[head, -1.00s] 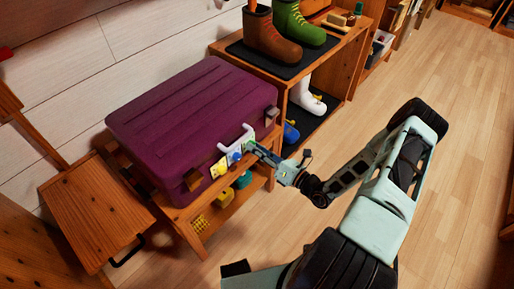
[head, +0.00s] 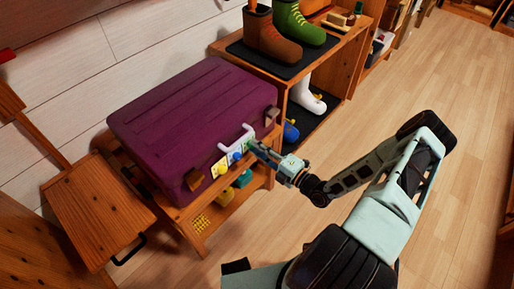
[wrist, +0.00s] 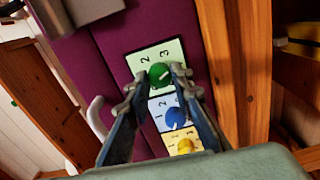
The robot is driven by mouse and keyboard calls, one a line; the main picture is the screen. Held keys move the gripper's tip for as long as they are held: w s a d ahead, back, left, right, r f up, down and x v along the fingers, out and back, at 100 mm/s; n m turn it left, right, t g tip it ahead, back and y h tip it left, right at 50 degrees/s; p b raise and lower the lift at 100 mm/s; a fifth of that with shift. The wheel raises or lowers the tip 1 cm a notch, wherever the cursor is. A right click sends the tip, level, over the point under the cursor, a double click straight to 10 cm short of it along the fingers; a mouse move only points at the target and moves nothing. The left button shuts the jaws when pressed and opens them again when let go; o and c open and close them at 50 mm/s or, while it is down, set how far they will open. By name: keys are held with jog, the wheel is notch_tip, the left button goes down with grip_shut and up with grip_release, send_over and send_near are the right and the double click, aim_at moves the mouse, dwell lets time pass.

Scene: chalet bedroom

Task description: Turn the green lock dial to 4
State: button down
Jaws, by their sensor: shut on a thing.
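The green lock dial (wrist: 160,75) is a round green knob on a pale green plate (wrist: 139,60) on the front of a purple suitcase (head: 190,115). The numbers 2 and 3 show on the plate; other marks are hidden by my fingers and I cannot tell where the dial points. My gripper (wrist: 156,80) is shut on the green dial, one finger at each side; in the head view it reaches the suitcase front from the right. A blue dial (wrist: 173,118) and a yellow dial (wrist: 187,146) sit in a row beside it, seen between my fingers.
The white suitcase handle (head: 236,136) is close beside the dials. The suitcase stands on a wooden bench (head: 202,213) with things on its lower shelf. A shoe rack (head: 334,92) with boots is at the right. A wooden stool or box (head: 95,205) is at the left.

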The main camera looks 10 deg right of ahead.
jog(key=m, duration=0.5)
jog(key=shift+s, duration=0.1)
dwell(0.5)
jog(key=c, duration=1.7)
grip_release()
jog(key=v, duration=1.2)
